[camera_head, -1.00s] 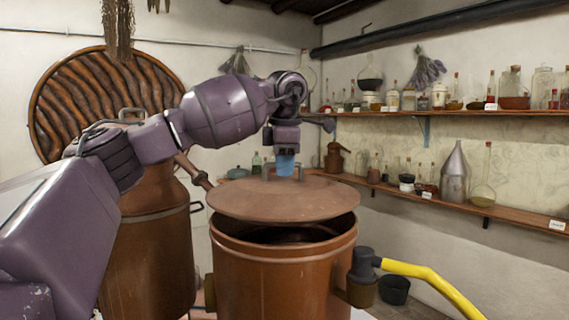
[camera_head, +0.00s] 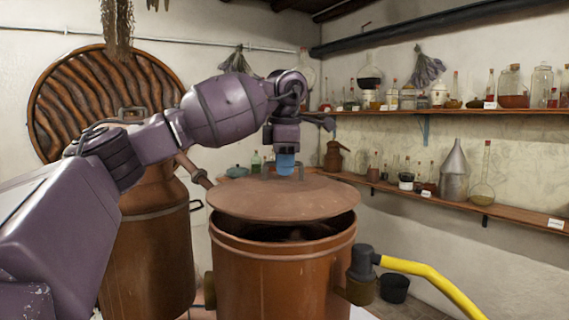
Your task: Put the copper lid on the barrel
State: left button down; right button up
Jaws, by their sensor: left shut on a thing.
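The copper lid (camera_head: 283,200) is a wide, shallow reddish-brown disc with a handle on top. My left gripper (camera_head: 285,168) is shut on the lid's handle. The lid is above the open copper barrel (camera_head: 283,270), with a dark gap between them at the front and right. The barrel's inside shows through that gap. At the left the lid's edge sticks out slightly past the barrel's rim. Whether the lid touches the rim at the back is hidden. My right gripper is not in view.
A second copper vessel (camera_head: 150,250) with a sloping pipe stands at the left, behind my arm. A yellow hose (camera_head: 430,278) joins the barrel's right side. A black bucket (camera_head: 394,288) stands on the floor. Wall shelves (camera_head: 470,200) with glassware are behind at right.

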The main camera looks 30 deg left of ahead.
aim_at(284, 180)
pick_arm(q)
jog(key=shift+f+b, duration=0.45)
jog(key=shift+f, duration=0.5)
jog(key=shift+f, duration=0.25)
dwell(0.5)
jog(key=shift+f, duration=0.75)
jog(key=shift+f, duration=0.15)
dwell(0.6)
jog(key=c, duration=1.1)
grip_release()
jog(key=shift+f, duration=0.1)
jog(key=r, duration=0.3)
jog(key=s+d+r, duration=0.1)
jog(key=r, duration=0.6)
jog(key=shift+s+d+r+b, duration=0.2)
jog(key=shift+s+r+b, duration=0.15)
